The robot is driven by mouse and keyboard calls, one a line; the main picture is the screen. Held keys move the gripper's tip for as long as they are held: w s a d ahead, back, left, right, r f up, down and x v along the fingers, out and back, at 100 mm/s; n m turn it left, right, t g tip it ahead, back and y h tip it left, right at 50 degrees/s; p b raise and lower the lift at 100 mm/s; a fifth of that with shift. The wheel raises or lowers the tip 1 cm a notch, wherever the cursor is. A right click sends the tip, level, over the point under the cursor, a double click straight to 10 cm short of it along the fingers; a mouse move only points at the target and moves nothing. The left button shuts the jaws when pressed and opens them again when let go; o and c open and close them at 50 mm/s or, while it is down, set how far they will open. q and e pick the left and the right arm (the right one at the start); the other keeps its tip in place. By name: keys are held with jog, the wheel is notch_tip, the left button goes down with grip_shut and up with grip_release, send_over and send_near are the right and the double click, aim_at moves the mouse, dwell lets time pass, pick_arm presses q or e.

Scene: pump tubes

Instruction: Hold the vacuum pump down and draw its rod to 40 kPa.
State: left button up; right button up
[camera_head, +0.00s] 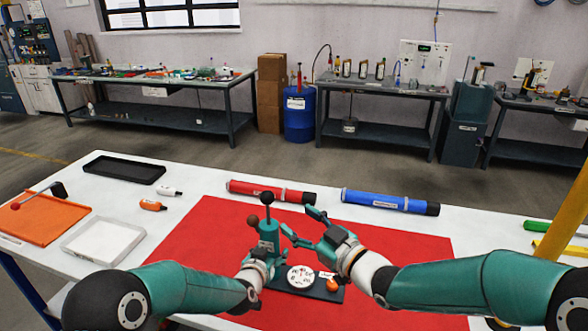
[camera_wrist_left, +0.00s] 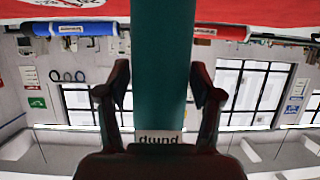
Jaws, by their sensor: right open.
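The vacuum pump (camera_head: 268,234) stands upright on a dark base plate near the middle of the red mat. My left gripper (camera_head: 262,262) is low at the pump. In the left wrist view its fingers (camera_wrist_left: 160,88) lie along both sides of the teal body, shut on it. My right gripper (camera_head: 302,222) is open and empty, right of the pump, apart from the knob.
A brown ball (camera_head: 253,220) shows beside the pump and an orange knob (camera_head: 332,286) on the plate. Behind lie a red tube (camera_head: 268,192) and a blue tube (camera_head: 388,201). Trays (camera_head: 104,241) stand at left. The red mat (camera_head: 185,255) is clear left of the pump.

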pick_arm(q)
jog(key=shift+o, duration=0.6)
jog(key=shift+s, duration=0.1)
